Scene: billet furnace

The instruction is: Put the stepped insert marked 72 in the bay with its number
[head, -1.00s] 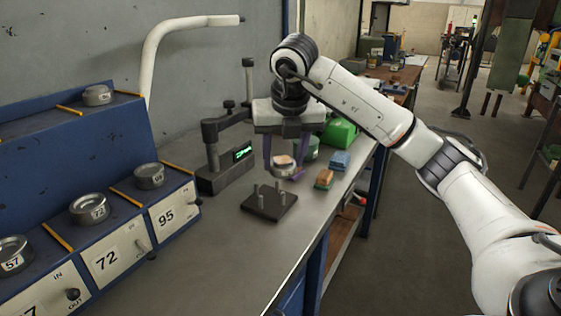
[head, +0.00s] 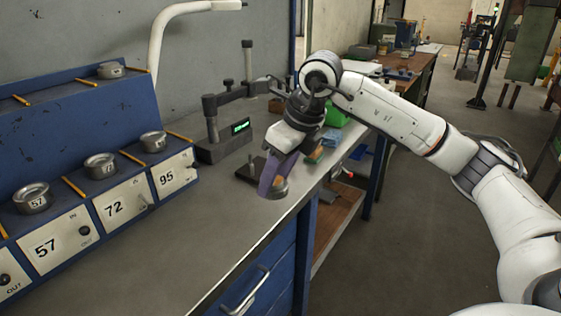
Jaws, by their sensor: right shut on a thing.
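The blue rack at left has bays labelled 57 (head: 45,248), 72 (head: 114,208) and 95 (head: 167,178). A round metal insert sits above each: one above 57 (head: 32,198), one above 72 (head: 101,165) with a small blurred mark, and one above 95 (head: 153,141). My left gripper is not in view.
A dark pegged plate (head: 248,170) stands on the bench behind the gripper. A gauge with a green display (head: 238,128) stands beside the rack. Green and blue blocks (head: 332,138) lie behind the arm. The grey bench between rack and gripper is clear.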

